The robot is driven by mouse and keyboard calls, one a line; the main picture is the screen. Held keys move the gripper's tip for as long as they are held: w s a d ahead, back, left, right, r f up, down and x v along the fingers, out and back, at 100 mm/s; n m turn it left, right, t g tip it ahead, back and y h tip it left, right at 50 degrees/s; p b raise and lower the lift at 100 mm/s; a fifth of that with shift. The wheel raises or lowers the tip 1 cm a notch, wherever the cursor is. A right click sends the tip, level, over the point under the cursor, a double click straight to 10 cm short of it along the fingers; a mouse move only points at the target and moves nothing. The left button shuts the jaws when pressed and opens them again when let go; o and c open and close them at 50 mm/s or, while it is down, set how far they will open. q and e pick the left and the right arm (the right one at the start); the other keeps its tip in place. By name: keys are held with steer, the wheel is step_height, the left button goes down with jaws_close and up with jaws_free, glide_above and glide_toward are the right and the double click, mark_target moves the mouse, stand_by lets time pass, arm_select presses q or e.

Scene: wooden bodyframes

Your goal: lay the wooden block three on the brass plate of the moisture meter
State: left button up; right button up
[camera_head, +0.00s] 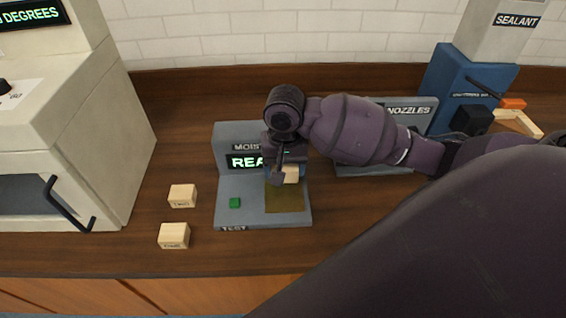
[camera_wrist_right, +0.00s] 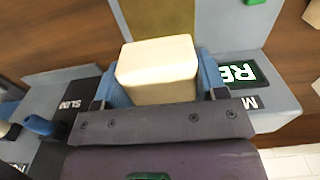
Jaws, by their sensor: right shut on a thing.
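My right gripper (camera_head: 288,178) is shut on a pale wooden block (camera_head: 291,174) at the moisture meter (camera_head: 224,180). The block also shows between the blue fingers in the right wrist view (camera_wrist_right: 158,70); no label is readable on its visible faces. The meter's brass plate (camera_head: 285,200) lies in front of and below the block in the head view. In the right wrist view the plate (camera_wrist_right: 155,18) shows beyond the block. I cannot tell whether they touch. The arm hides part of the meter's display. My left gripper is not in view.
Two loose wooden blocks, one farther back (camera_head: 182,195) and one nearer (camera_head: 174,235), lie left of the meter, their labels too small to read surely. A green button (camera_head: 235,202) is beside the plate. A nozzles rack (camera_head: 410,110) and blue sealant machine (camera_head: 450,85) stand right.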

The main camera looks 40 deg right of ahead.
mark_target(284, 196)
step_height(284, 196, down, 2)
steer(key=shift+f+b, duration=0.2)
steer(key=shift+b, duration=0.8)
steer(key=shift+f+b, duration=0.2)
steer(key=shift+b, duration=0.2)
steer(key=shift+f+b, duration=0.85)
steer(key=shift+b, duration=0.3)
steer(key=shift+f+p, duration=0.55)
steer(key=shift+f, duration=0.9)
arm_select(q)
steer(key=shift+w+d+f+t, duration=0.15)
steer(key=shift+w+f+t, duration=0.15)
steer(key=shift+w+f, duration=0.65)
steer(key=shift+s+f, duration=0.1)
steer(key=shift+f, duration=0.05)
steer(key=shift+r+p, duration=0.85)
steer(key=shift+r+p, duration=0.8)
arm_select(e)
steer(key=shift+f, duration=0.3)
